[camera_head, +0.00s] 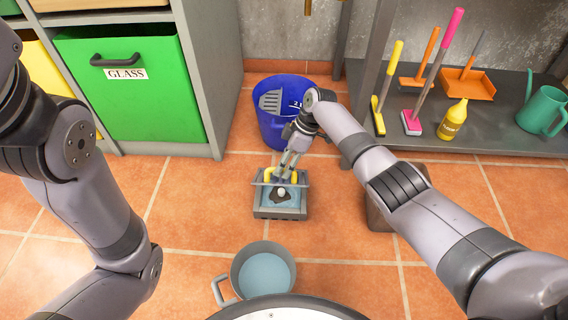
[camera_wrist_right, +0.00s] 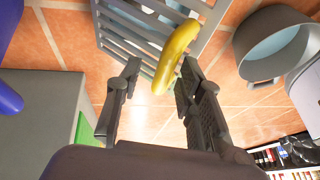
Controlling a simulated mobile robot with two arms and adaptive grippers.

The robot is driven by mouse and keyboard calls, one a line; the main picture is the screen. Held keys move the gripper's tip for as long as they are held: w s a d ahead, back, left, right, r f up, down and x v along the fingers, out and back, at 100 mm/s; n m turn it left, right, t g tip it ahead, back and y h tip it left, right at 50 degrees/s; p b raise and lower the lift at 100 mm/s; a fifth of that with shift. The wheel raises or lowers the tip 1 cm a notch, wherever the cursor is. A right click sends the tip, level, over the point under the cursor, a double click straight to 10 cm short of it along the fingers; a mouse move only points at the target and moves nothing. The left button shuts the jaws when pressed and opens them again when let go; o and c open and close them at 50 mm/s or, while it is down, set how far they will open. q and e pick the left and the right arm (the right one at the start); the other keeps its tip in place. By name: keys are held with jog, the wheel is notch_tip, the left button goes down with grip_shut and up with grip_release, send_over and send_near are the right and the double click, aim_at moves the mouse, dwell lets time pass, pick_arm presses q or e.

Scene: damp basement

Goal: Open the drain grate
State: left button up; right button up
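The drain (camera_head: 280,214) is a square grey frame in the tiled floor, with water, a dark patch and a small white round thing showing inside it. Its grey slatted grate (camera_wrist_right: 118,40) looks tilted up at the far side of the frame, seen nearly edge-on in the head view. A curved yellow handle (camera_wrist_right: 177,52) is on the grate. My right gripper (camera_wrist_right: 160,68) has its fingers apart on either side of the handle. The right-hand finger is close to the handle or touching it, and a gap shows on the left. My left gripper is out of view.
A blue bucket (camera_head: 274,125) stands just behind the drain. A grey pot (camera_head: 262,272) with water stands in front. A green bin (camera_head: 125,85) is in the left cabinet. Brushes and a watering can (camera_head: 542,110) are on the right shelf. Floor left of the drain is clear.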

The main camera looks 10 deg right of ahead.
jog(key=v, duration=1.1)
jog(key=shift+d+r, duration=0.2)
jog(key=shift+r, duration=0.1)
jog(key=shift+w, duration=0.1)
jog(key=shift+c, duration=0.6)
